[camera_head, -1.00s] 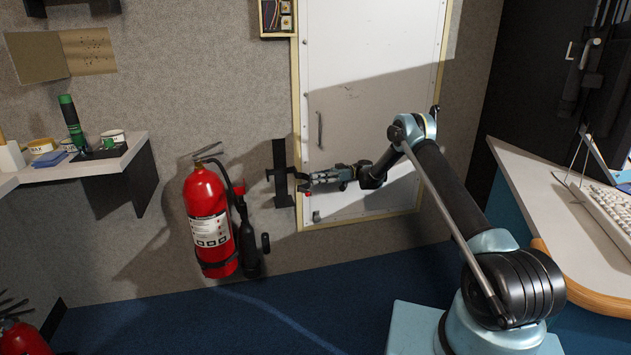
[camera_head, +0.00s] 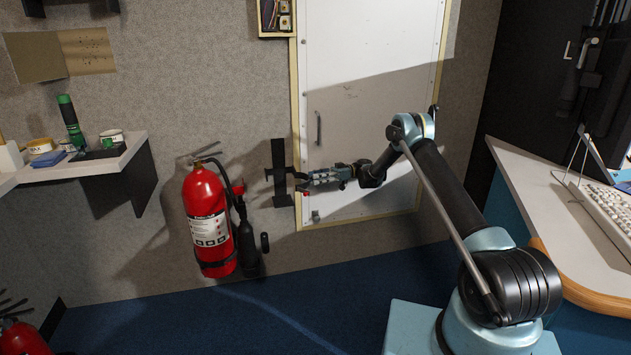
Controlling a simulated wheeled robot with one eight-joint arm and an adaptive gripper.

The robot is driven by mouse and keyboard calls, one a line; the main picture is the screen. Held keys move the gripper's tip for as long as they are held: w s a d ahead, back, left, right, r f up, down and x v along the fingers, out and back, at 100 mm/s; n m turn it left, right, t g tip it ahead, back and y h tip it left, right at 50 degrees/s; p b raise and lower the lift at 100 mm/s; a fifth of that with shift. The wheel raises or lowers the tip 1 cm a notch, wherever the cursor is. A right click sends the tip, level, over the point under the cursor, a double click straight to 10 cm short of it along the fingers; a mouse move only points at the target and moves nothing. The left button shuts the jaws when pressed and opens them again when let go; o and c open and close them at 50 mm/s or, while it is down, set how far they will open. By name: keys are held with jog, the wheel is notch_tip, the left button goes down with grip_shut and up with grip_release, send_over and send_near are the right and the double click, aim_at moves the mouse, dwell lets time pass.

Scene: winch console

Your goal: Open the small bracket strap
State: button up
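A black wall bracket (camera_head: 280,165) is fixed to the wall left of the white door. A small dark strap with a red end (camera_head: 305,192) sticks out from its right side. My gripper (camera_head: 306,184) is at this strap, its fingertips pointing left toward the bracket. The fingers overlap the strap in the picture; I cannot tell whether they touch it or how far they are apart. The bracket holds no extinguisher. A red fire extinguisher (camera_head: 208,215) is on the wall just left of the bracket.
The white door (camera_head: 370,60) with a handle (camera_head: 319,128) is behind my arm. A shelf (camera_head: 85,165) with jars and a green bottle is at left. A desk (camera_head: 535,200) with a keyboard (camera_head: 605,210) is at right. Blue floor (camera_head: 250,320) lies open below.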

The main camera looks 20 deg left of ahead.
jog(key=v, duration=1.1)
jog(key=shift+d, duration=0.2)
jog(key=shift+w, duration=0.1)
jog(key=shift+c, duration=0.2)
